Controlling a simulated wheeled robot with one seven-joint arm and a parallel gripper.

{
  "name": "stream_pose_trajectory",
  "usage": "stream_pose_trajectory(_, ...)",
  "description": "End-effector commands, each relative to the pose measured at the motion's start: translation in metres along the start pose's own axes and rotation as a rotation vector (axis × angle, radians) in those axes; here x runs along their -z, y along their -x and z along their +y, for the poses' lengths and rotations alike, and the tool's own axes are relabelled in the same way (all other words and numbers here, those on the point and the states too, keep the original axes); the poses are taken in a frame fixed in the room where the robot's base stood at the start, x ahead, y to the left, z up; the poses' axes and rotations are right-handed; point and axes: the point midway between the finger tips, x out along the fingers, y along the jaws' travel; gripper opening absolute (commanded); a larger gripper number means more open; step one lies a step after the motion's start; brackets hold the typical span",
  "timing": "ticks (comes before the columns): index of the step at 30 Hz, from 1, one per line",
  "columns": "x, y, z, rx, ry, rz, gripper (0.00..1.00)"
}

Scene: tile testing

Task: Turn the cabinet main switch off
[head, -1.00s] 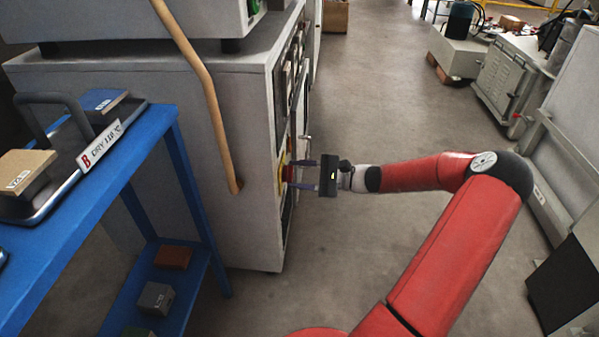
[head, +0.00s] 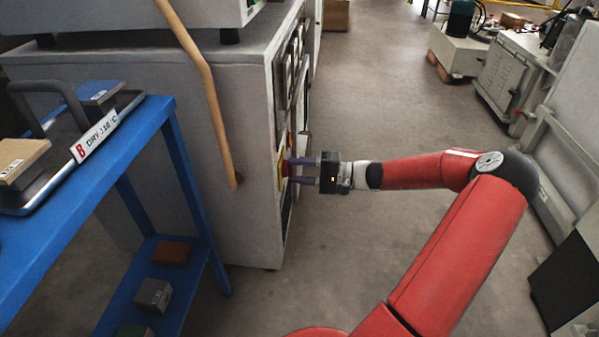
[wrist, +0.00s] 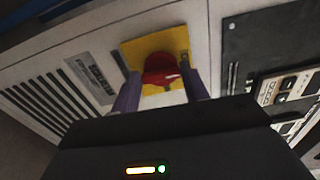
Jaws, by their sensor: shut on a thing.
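The cabinet (head: 236,133) stands left of my arm, its front panel facing right in the head view. The main switch is a red knob on a yellow plate; the knob (wrist: 160,68) and the plate (wrist: 136,50) show clearly in the wrist view. In the head view the red knob (head: 286,167) shows at the panel's edge. My gripper (head: 291,171) reaches the panel from the right, its purple fingers on both sides of the knob. It is shut on the knob. In the wrist view my gripper (wrist: 160,92) hides the lower part of the plate.
A blue cart (head: 150,115) with a tray and tile blocks stands at the left. A vent grille (wrist: 42,100) and a dark panel (wrist: 270,45) flank the switch. The floor (head: 370,100) beyond my arm is clear.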

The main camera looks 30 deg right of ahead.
Motion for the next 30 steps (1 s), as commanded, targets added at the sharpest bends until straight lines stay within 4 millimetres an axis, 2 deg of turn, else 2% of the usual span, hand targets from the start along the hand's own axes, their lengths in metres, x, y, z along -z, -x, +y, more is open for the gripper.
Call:
stream_pose_trajectory(20, -0.0003, -0.0004, 0.001, -0.002, 0.067, -0.001, 0.22)
stream_pose_trajectory(21, -0.0003, -0.0003, 0.001, -0.002, 0.067, -0.001, 0.46)
stream_pose_trajectory(26, -0.0002, -0.0003, 0.0008, -0.001, 0.066, -0.001, 0.66)
stream_pose_trajectory(30, -0.0002, -0.0002, 0.0006, -0.001, 0.065, 0.0, 0.66)
